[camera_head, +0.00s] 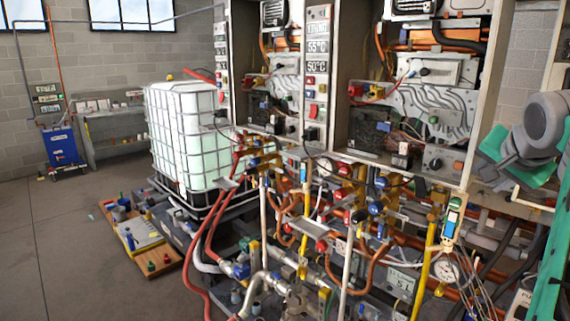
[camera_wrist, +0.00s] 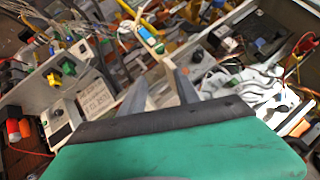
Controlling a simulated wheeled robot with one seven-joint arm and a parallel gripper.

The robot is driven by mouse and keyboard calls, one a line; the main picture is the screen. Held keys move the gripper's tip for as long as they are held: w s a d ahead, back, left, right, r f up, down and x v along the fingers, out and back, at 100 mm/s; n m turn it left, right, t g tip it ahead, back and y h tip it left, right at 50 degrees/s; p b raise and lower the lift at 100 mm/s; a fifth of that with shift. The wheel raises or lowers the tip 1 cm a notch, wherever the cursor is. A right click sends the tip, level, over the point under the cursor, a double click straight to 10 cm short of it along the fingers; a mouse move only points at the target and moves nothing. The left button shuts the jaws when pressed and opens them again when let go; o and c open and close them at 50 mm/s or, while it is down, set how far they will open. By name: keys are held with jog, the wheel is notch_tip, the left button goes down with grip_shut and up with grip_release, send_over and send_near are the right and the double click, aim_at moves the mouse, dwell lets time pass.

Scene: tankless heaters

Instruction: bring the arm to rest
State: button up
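My gripper (camera_wrist: 160,84) shows in the wrist view. Its two grey fingers stand apart with a gap between them, and nothing is held. The green and black gripper body fills the bottom of that view. Behind the fingers are blurred cables, pipes and panels of the heater wall; I cannot tell how far off they are. In the head view, grey and green links of my arm (camera_head: 543,122) are folded at the right edge, beside the heater cabinets. I cannot make out the fingers there.
Open heater cabinets (camera_head: 424,100) with pipes, valves and a round gauge (camera_head: 446,268) crowd the middle and right. A white caged tank (camera_head: 184,137) stands left of them. A pallet (camera_head: 155,246) with small parts lies on the floor. The grey floor (camera_head: 50,240) at left is clear.

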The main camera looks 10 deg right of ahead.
jog(key=s+d+f+n+g, duration=0.1)
jog(key=s+f+n+g, duration=0.1)
jog(key=f, duration=0.6)
jog(key=s+d+f+n+g, duration=0.1)
jog(key=s+d+f+n, duration=0.15)
jog(key=f, duration=0.65)
jog(key=s+a+f+g+y, duration=0.2)
jog(key=s+a+f, duration=0.2)
jog(key=a+f, duration=0.45)
jog(key=s+a+f+n+g+y, duration=0.2)
jog(key=s+a+f+n, duration=0.15)
jog(key=a+f, duration=0.9)
jog(key=a+r+n, duration=0.1)
jog(key=a+n, duration=0.1)
jog(key=a, duration=0.6)
jog(key=w+a+r+n+t, duration=0.1)
jog(key=a+r+n, duration=0.1)
jog(key=a, duration=0.6)
jog(key=shift+n+y, duration=0.4)
